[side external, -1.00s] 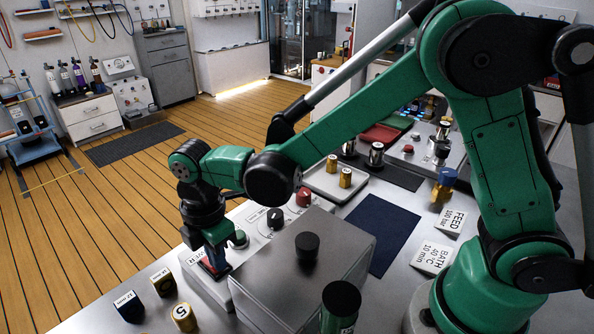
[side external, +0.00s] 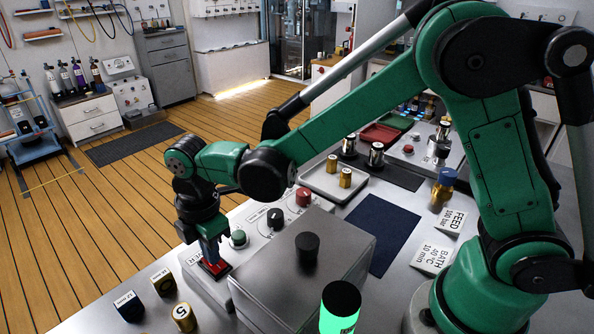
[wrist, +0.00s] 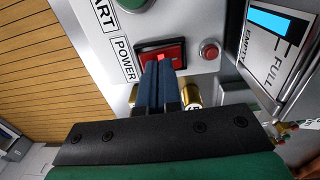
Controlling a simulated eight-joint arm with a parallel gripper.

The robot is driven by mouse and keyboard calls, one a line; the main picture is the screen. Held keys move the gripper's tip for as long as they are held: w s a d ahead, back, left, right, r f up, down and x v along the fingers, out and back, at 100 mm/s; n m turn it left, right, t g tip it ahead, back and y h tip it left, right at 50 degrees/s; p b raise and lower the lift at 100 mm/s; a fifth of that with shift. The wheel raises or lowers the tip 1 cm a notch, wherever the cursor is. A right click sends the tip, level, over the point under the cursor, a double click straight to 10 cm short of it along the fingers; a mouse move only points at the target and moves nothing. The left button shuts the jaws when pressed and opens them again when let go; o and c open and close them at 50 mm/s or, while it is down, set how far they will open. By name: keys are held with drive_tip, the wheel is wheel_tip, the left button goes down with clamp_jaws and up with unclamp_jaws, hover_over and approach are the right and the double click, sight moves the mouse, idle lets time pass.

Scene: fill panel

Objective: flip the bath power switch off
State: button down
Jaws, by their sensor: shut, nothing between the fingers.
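The bath power switch is a red rocker in a dark frame, beside a POWER label in the wrist view (wrist: 145,52). A bright red spot shows on it near my fingertips. It also shows at the left end of the panel in the side view (side external: 219,269). My gripper (wrist: 164,66) has its blue fingers shut together with nothing between them. The tips are at the switch and cover part of it; I cannot tell if they touch. In the side view my gripper (side external: 212,262) points down onto the switch. Which way the rocker is tilted is unclear.
A green button (side external: 239,237), a black knob (side external: 275,217) and a red knob (side external: 303,196) line the panel. A grey lidded box (side external: 290,265) stands close to the right. A bright green cylinder (side external: 340,298) is in front. Small labelled blocks (side external: 128,305) stand at left.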

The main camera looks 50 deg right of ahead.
wheel_tip(320, 180, up, 14)
drive_tip(key=s, duration=0.3)
drive_tip(key=shift+f, duration=0.15)
idle(0.4)
drive_tip(key=shift+d, duration=0.1)
drive_tip(key=s+d+f+m+t, duration=0.1)
drive_tip(key=d+m+t, duration=0.1)
drive_tip(key=d+m, duration=0.2)
drive_tip(key=s+d+f+m+t, duration=0.2)
drive_tip(key=d+m, duration=0.3)
drive_tip(key=m, duration=0.2)
drive_tip(key=s+d+f+m+t, duration=0.1)
drive_tip(key=d+m+t, duration=0.1)
drive_tip(key=d+m, duration=0.3)
drive_tip(key=shift+s+d+f+m+t, duration=0.1)
drive_tip(key=shift+s+f+m+t, duration=0.2)
drive_tip(key=shift+m, duration=0.5)
drive_tip(key=w+a+r+n+g, duration=0.2)
drive_tip(key=w+a+n, duration=0.1)
drive_tip(key=a+n, duration=0.5)
drive_tip(key=w+a+r+n+g, duration=0.25)
drive_tip(key=a+n, duration=0.35)
drive_tip(key=n, duration=0.4)
drive_tip(key=x, duration=1.4)
drive_tip(key=shift+s+a, duration=0.15)
drive_tip(key=shift+s, duration=0.05)
